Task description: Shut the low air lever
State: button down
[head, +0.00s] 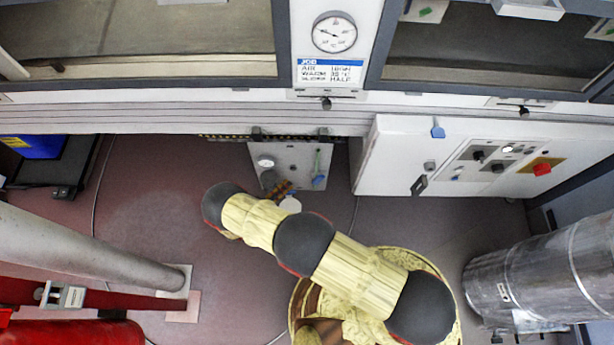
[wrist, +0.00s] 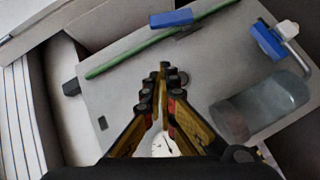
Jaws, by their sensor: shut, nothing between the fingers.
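A pale grey panel (head: 296,156) sits low under the long machine. In the head view, a blue lever handle (head: 319,180) is on its right side, by a thin green line. A second blue handle (wrist: 267,40) is at the right, beside a bent metal pipe. The frames do not show which is the low air lever. My gripper (head: 285,187) is shut and empty before the panel. In the wrist view, its fingertips (wrist: 165,68) point at the panel, apart from both handles.
A clear bowl (wrist: 262,105) hangs at the panel's right in the wrist view. A white cabinet (head: 385,160) with knobs, a red button and another blue handle (head: 437,128) stands right of the panel. A metal drum (head: 540,275) is at the right.

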aim_at(318, 179)
jog(key=w+d+f+n+b, duration=0.1)
jog(key=w+d+f+b, duration=0.2)
jog(key=d, duration=0.6)
jog(key=w+f, duration=0.1)
jog(key=w, duration=0.1)
jog(key=shift+w+g+b, duration=0.3)
jog(key=shift+g+b, duration=0.05)
jog(key=shift+g, duration=0.05)
jog(key=shift+d+r+y+p, duration=0.2)
jog(key=shift+y+p, duration=0.2)
jog(key=shift+p, duration=0.3)
